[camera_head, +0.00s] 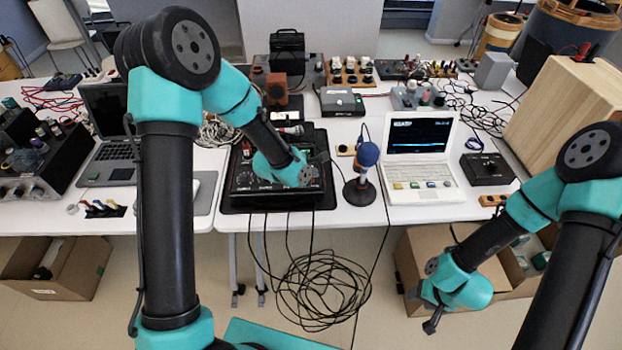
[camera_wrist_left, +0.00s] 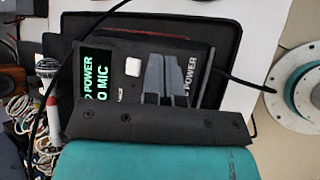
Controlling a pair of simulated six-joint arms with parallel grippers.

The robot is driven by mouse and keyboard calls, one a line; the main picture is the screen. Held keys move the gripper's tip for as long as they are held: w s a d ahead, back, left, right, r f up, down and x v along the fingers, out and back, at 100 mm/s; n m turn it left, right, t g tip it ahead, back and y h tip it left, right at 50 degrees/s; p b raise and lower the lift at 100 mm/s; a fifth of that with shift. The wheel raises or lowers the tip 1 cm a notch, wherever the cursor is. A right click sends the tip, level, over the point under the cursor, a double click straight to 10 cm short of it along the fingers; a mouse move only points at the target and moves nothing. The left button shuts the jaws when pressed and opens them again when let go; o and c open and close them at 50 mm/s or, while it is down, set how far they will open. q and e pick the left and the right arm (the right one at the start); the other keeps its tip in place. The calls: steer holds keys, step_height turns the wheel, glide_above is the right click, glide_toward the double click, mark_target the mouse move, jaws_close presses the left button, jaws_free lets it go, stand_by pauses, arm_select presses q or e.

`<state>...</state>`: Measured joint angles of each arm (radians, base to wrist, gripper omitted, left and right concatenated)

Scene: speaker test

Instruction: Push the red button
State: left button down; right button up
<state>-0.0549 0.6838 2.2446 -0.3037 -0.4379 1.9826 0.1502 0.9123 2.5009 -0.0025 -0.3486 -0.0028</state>
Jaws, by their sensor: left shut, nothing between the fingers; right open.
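A black box (camera_head: 262,200) with a labelled panel stands at the front of the table, on a black tray. In the left wrist view the box (camera_wrist_left: 138,48) shows glowing green POWER and MIC lettering and a white square button (camera_wrist_left: 132,67). I cannot make out a red button for certain; a small red spot (camera_head: 247,149) shows at the back left of the box. My left gripper (camera_head: 304,176) is shut and empty, low over the box and hiding part of its panel; I cannot tell whether it touches. My right gripper (camera_head: 432,318) is open and empty, in front of the table's edge.
A dark laptop (camera_head: 110,150) is left. Cables (camera_head: 322,290) hang below the front edge. Cardboard boxes stand under the table.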

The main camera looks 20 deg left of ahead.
arm_select(q)
steer(key=shift+f, duration=0.45)
stand_by(0.6)
steer(key=shift+r, duration=0.95)
steer(key=shift+r, duration=3)
steer(key=shift+f, duration=0.15)
